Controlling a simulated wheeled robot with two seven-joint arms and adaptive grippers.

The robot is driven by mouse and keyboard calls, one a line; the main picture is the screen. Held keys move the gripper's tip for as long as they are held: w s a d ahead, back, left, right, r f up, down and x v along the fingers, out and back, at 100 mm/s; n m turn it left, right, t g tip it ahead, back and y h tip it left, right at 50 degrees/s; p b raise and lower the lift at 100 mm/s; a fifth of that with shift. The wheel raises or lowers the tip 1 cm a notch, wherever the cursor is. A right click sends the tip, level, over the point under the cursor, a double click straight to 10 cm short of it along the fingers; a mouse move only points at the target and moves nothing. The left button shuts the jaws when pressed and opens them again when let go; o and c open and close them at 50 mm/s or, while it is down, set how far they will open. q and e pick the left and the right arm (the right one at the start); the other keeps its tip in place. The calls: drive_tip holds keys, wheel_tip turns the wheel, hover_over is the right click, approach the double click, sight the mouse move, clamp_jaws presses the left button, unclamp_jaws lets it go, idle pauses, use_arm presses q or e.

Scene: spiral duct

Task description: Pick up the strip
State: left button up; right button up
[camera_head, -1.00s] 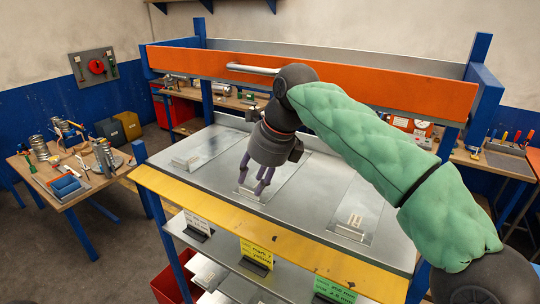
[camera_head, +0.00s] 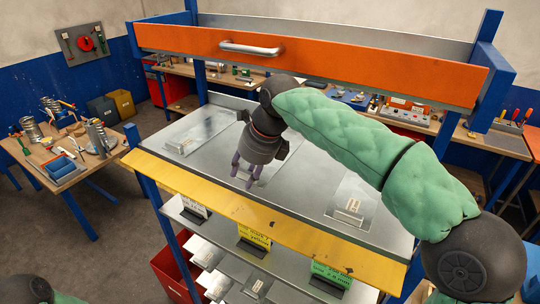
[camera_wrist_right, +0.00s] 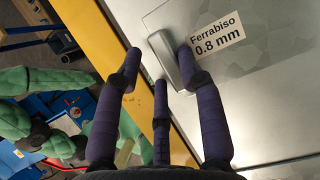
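The strip is a thin grey metal sheet (camera_head: 284,168) lying flat on the bench top under my right gripper (camera_head: 245,179). The right wrist view shows its white label (camera_wrist_right: 217,36), reading "Ferrabiso 0.8 mm", and a raised metal bar (camera_wrist_right: 167,61) at its near end. My right gripper points down, with its purple fingers spread. One fingertip is left of the bar with a gap, and another is close along its right side; contact there cannot be told. My left gripper is out of view.
Similar sheets lie at the left (camera_head: 207,128) and right (camera_head: 362,194) of the bench. A yellow front edge (camera_head: 300,235) borders the top, with a lower shelf beneath. An orange beam (camera_head: 330,65) with a handle runs across behind. A wooden table (camera_head: 95,165) stands at left.

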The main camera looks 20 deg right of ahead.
drive_tip(key=shift+w+f, duration=0.1)
drive_tip(key=shift+w, duration=0.1)
drive_tip(key=shift+c, duration=0.6)
drive_tip(key=shift+d, duration=0.1)
drive_tip(key=c, duration=0.5)
clamp_jaws()
drive_tip(key=shift+s, duration=0.1)
